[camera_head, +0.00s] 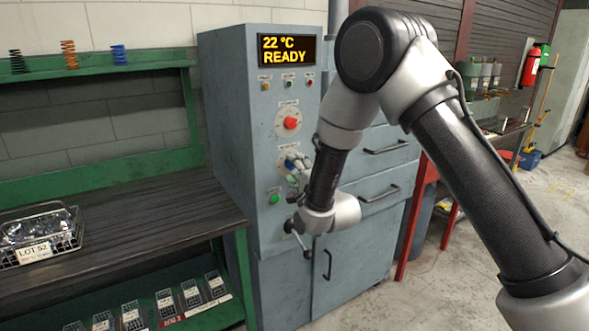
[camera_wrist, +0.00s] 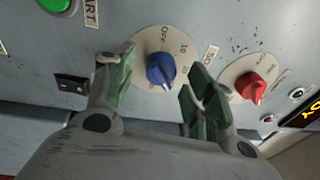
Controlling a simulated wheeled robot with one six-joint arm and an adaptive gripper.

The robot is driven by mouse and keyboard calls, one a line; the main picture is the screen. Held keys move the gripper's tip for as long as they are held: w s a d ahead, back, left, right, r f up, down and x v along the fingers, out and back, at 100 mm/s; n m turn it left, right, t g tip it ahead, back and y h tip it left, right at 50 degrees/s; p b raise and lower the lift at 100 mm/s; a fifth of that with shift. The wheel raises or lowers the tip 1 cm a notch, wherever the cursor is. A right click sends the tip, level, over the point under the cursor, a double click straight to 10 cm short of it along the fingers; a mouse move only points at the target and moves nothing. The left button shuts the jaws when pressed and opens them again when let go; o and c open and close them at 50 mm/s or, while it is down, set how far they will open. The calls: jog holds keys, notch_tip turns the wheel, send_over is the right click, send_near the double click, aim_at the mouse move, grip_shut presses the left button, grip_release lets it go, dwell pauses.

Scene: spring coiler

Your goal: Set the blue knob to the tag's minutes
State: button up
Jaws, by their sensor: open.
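The blue knob (camera_wrist: 160,72) sits on a round pale dial on the grey cabinet front. My gripper (camera_wrist: 163,68) is open, with one green-padded finger on each side of the blue knob, and no clear contact shows. In the head view my gripper (camera_head: 297,170) is at the cabinet and hides most of the blue knob. A white tag (camera_head: 33,253) on the wire basket (camera_head: 66,243) reads LOT 52; its smaller line is unreadable.
The red knob (camera_head: 291,123) is above, also in the wrist view (camera_wrist: 252,88). A green button (camera_head: 275,198) is below. The display (camera_head: 288,50) reads 22 °C READY. Drawer handles project right.

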jog(key=v, duration=1.1)
